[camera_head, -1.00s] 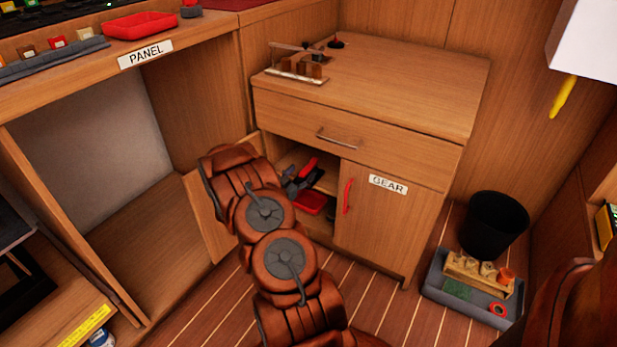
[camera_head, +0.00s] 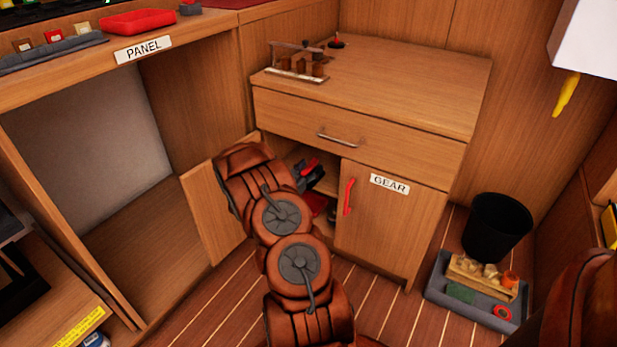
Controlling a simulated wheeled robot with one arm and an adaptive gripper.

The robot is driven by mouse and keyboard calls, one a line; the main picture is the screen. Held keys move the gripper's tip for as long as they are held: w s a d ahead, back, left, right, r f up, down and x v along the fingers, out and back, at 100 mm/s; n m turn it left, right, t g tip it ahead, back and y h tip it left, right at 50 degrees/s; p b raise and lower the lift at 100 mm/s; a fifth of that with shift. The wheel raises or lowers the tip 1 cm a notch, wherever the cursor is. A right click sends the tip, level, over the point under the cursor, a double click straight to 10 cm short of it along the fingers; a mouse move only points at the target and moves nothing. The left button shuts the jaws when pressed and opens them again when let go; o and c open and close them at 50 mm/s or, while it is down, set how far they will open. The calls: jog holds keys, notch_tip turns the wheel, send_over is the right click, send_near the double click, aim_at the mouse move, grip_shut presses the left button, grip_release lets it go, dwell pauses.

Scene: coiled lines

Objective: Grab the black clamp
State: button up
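A dark item with a red part (camera_head: 309,172), which looks like the black clamp, lies inside the open left side of the gear cabinet (camera_head: 400,225). My arm covers its lower left part, and its full shape cannot be made out. My arm reaches up to the cabinet opening, its wrist bent in front of it. My gripper is hidden behind the arm, so its fingers and any contact with the item cannot be seen.
The left cabinet door (camera_head: 211,213) stands open beside my arm. The right door with a red handle (camera_head: 348,197) is shut. A red object (camera_head: 318,206) shows low in the cabinet. A black bin (camera_head: 496,228) and grey tray (camera_head: 472,312) stand right.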

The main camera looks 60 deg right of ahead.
grip_shut()
jog(key=shift+r, duration=0.1)
dwell(0.5)
